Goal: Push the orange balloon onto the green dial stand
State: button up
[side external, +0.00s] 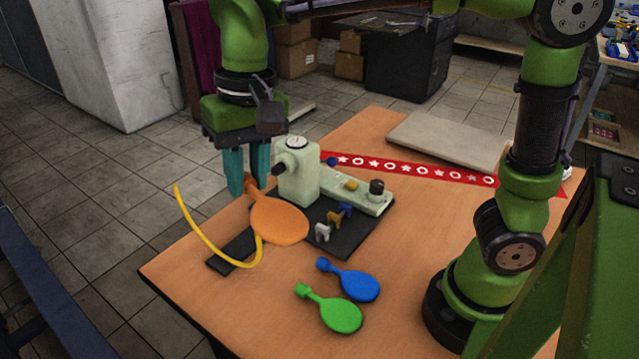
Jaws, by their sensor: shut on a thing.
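The orange balloon (279,221) is flat, with a round body and a narrow neck, in the side external view. My gripper (249,184) points down with teal fingers, shut on the balloon's neck. The balloon's body hangs toward the front right, over the black base plate. The pale green dial stand (299,178) stands just right of my gripper, with a round white dial (296,142) on top and a nozzle-like part on its left side. The neck is beside and below that part. The fingers partly hide the neck, and I cannot tell whether it touches the stand.
A yellow hose (203,240) curves left of the balloon. A blue balloon (349,283) and a green balloon (331,311) lie on the table in front. Small clips (333,222) sit on the black plate (365,232). A red banner (410,170) and a grey slab (445,140) lie behind.

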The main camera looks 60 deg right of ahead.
jog(key=w+d+m+t+h, duration=0.1)
jog(key=w+d+m+t, duration=0.2)
jog(key=w+d+m, duration=1.1)
notch_tip(320, 180, down, 15)
jog(key=d, duration=0.2)
jog(key=shift+s+d+m, duration=0.25)
jog(key=shift+d+m, duration=0.05)
jog(key=shift+d, duration=0.6)
dwell(1.7)
jog(key=o, duration=0.9)
jog(key=shift+r, duration=0.1)
jog(key=v, duration=0.9)
